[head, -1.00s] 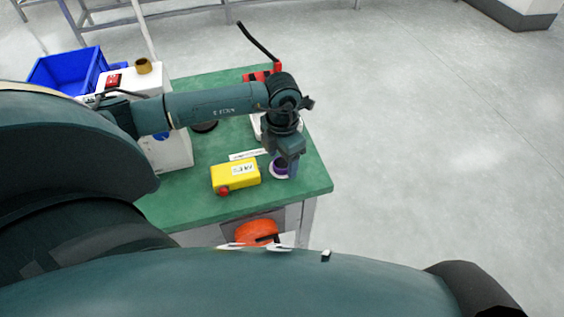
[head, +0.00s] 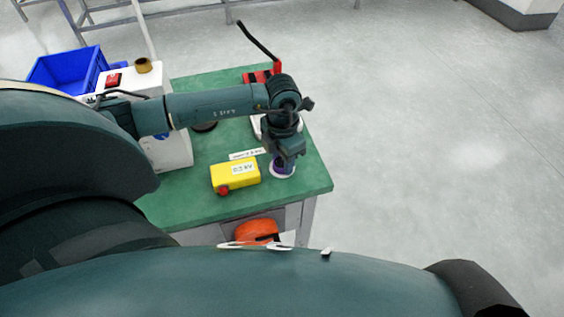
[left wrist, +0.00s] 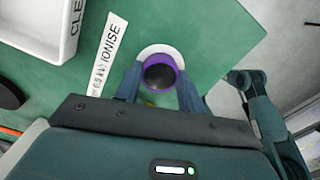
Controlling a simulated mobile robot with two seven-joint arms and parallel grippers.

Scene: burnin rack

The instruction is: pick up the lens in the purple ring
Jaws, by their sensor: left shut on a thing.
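The lens in the purple ring (left wrist: 160,73) has a dark round face and sits between the two fingertips of my left gripper (left wrist: 158,86) in the left wrist view. The fingers are shut on it from both sides. A white round base (left wrist: 162,50) shows just behind the ring; I cannot tell whether they touch. In the head view my left gripper (head: 285,154) points down over the table, and the purple ring (head: 283,166) shows partly hidden below it, above the white base (head: 283,174). My right gripper is not in view.
A yellow box with a red knob (head: 235,175) stands left of the gripper on the green table (head: 200,206). A printed label strip (head: 246,154) lies behind it. A white tray (left wrist: 50,30) is nearby. A blue crate (head: 66,70) and white machine (head: 172,150) stand at left.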

